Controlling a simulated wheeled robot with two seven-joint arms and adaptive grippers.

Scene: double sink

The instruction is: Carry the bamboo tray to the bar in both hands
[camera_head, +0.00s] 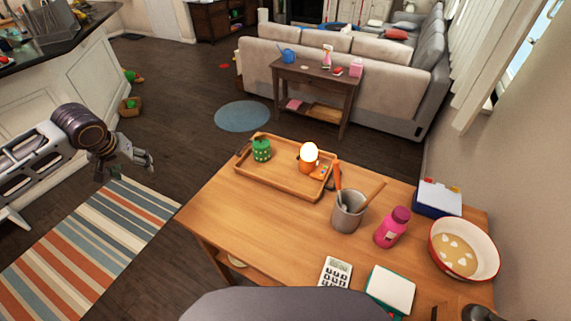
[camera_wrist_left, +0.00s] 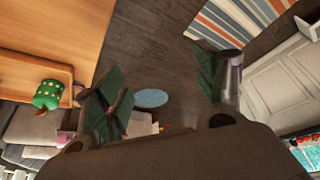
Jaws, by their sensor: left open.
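The bamboo tray (camera_head: 270,183) rests on the wooden table, with a dark handle at its left end. My left gripper (camera_head: 135,166) is open and empty over the floor, left of the table and apart from the tray. The left wrist view shows its spread fingers (camera_wrist_left: 163,92), with part of the tray (camera_wrist_left: 33,67) and the green container (camera_wrist_left: 48,95) at the left.
The table (camera_head: 223,210) also bears a utensil pot (camera_head: 347,215), a pink bottle (camera_head: 391,228), a bowl (camera_head: 485,243) and a calculator (camera_head: 336,271). A dark-topped counter (camera_head: 62,44) stands upper left. A side table (camera_head: 318,80) backs a sofa. Floor between is mostly clear.

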